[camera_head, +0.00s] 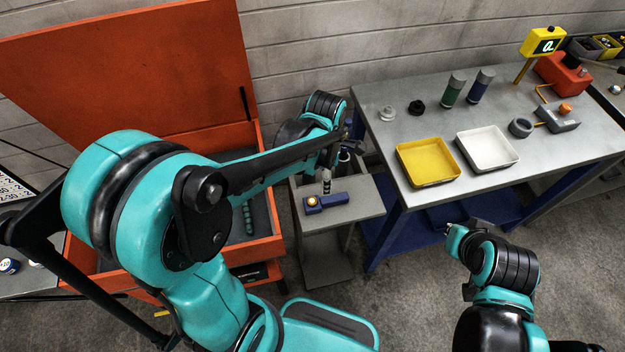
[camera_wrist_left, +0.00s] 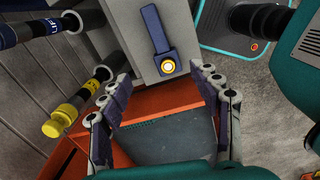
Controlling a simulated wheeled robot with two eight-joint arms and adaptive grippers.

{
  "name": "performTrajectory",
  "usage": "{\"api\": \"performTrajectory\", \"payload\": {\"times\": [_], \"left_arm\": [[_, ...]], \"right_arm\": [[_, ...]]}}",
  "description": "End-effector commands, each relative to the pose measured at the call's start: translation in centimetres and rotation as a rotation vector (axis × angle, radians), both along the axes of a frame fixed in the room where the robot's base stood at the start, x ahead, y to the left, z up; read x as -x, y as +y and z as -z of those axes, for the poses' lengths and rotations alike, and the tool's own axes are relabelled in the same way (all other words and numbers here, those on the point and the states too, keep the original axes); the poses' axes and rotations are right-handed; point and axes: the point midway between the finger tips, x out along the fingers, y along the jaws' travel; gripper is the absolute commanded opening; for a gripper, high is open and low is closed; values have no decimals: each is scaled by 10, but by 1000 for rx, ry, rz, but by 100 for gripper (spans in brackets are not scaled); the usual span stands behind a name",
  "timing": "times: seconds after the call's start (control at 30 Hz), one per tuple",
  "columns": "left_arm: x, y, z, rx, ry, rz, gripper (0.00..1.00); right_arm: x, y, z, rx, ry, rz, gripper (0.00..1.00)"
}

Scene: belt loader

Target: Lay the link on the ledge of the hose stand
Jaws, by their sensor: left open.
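A dark blue bar with a square end and a bright orange-gold round button, which I take to be the link (camera_head: 338,199), lies flat on the grey ledge (camera_head: 369,198) of the hose stand. The link (camera_wrist_left: 155,30) also shows in the left wrist view, on the grey ledge (camera_wrist_left: 128,22), its button end towards me. My left gripper (camera_wrist_left: 160,68) is open, its fingers apart on either side of the button end, with nothing between them. In the head view my left arm partly hides the stand's back. My right gripper (camera_head: 453,233) is near the workbench's front edge; its fingers are unclear.
Hose ends with yellow and blue bands (camera_wrist_left: 65,115) stick out left of the ledge in the wrist view. An open orange chest (camera_head: 277,247) stands left of the stand. A grey workbench (camera_head: 385,140) with yellow (camera_head: 428,182) and white (camera_head: 490,168) trays stands right.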

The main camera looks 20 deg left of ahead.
Motion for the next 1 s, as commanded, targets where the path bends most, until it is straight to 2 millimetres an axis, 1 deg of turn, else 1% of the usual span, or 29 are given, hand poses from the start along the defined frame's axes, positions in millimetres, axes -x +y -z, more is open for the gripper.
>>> {"api": "performTrajectory", "payload": {"times": [0.03,0.07,0.17,0.3,0.4,0.5,0.6,0.7,0.8,1.0], "left_arm": [[7,3,-9,-4,-29,97,63],[11,5,-15,-8,-51,173,63],[26,12,-36,-46,-140,477,63],[48,21,-61,-160,-260,929,63],[63,27,-73,-279,-325,1241,63],[76,32,-80,-412,-362,1510,63],[86,35,-83,-529,-374,1715,63],[91,37,-85,-614,-374,1845,63],[93,38,-86,-657,-368,1910,63],[93,38,-86,-668,-367,1926,63]], "right_arm": [[0,0,0,0,0,0,0],[0,0,0,0,0,0,0],[0,0,0,0,0,0,0],[0,0,0,0,0,0,0],[0,0,0,0,0,0,0],[0,0,0,0,0,0,0],[0,0,0,0,0,0,0],[0,0,0,0,0,0,0],[0,0,0,0,0,0,0],[0,0,0,0,0,0,0]]}}
